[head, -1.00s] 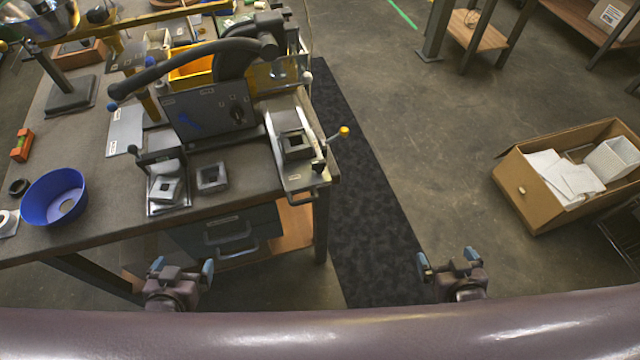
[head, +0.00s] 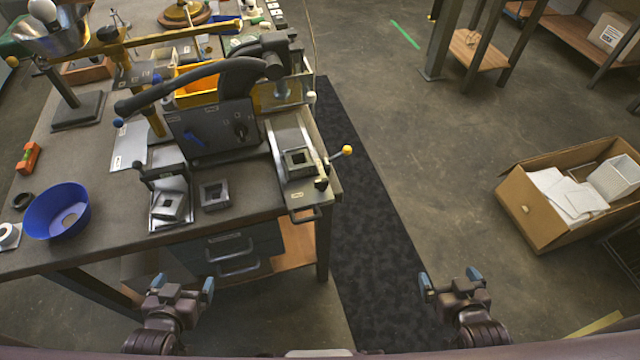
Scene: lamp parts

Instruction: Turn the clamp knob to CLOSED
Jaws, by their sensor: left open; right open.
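A dark upright panel (head: 218,119) stands on the workbench and carries a black knob (head: 240,129) and a blue handle (head: 195,139). The labels beside them are too small to read, so I cannot tell which is the clamp knob or its setting. A lever with a yellow ball (head: 347,150) sticks out at the right of the fixture. My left gripper (head: 183,284) is open and empty, in front of the bench below its front edge. My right gripper (head: 449,278) is open and empty over the floor, right of the bench.
A long black arm (head: 185,90) curves above the panel. A metal slide (head: 300,195) holds a square part (head: 298,161). A blue bowl (head: 57,211) sits at the left. A dark floor mat (head: 372,250) lies beside the bench; a cardboard box (head: 535,220) stands right.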

